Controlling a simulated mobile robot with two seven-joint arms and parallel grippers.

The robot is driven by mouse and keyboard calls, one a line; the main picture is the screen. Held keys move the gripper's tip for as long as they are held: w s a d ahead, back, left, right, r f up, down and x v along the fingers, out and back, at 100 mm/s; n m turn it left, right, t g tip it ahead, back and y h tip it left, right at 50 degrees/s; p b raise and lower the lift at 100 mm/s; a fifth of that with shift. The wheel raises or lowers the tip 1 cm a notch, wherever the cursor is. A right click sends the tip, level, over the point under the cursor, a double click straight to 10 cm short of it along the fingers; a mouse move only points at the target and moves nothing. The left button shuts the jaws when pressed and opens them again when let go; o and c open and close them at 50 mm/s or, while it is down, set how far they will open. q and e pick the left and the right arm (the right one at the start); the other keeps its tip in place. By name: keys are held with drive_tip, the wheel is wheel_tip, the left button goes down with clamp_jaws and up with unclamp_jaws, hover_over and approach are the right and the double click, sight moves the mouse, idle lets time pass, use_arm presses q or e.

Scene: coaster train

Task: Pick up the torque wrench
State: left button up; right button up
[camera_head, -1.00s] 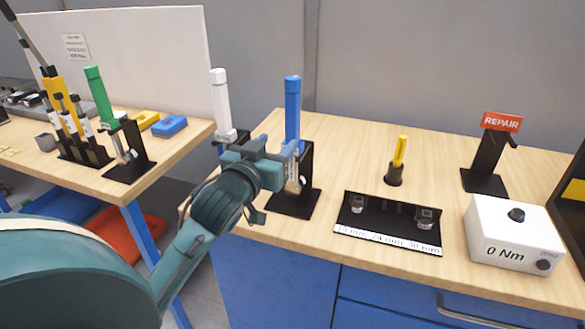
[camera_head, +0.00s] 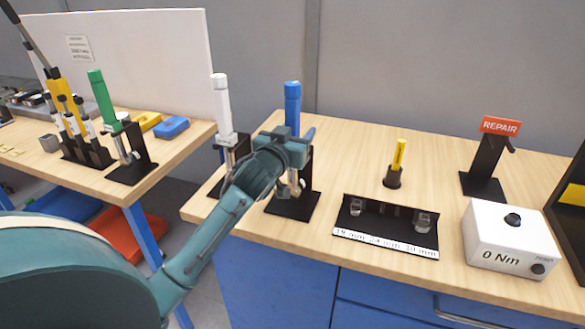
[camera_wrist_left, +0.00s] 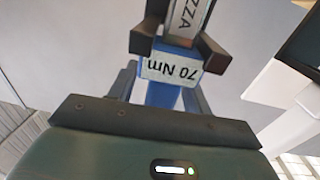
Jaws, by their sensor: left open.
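A torque wrench with a blue handle (camera_head: 292,100) stands upright in a black holder (camera_head: 297,204) on the right bench. My left gripper (camera_head: 297,140) is at this wrench, in front of its handle's lower part, and hides part of it. In the left wrist view the open fingers (camera_wrist_left: 172,42) lie on both sides of the wrench, which carries a "70 Nm" label (camera_wrist_left: 172,70). I cannot tell whether the fingers touch it. A white-handled wrench (camera_head: 221,105) and a green-handled wrench (camera_head: 103,100) stand in holders to the left. My right gripper is not in view.
A black socket tray (camera_head: 387,244), a yellow marker in a cup (camera_head: 398,157), a white "0 Nm" box (camera_head: 508,240) and a REPAIR stand (camera_head: 484,180) stand to the right. The white wrench's holder is close on the left.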

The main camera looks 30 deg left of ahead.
use_arm(q)
drive_tip(key=shift+c, duration=0.2)
clamp_jaws()
idle(1.1)
drive_tip(key=shift+r, duration=0.2)
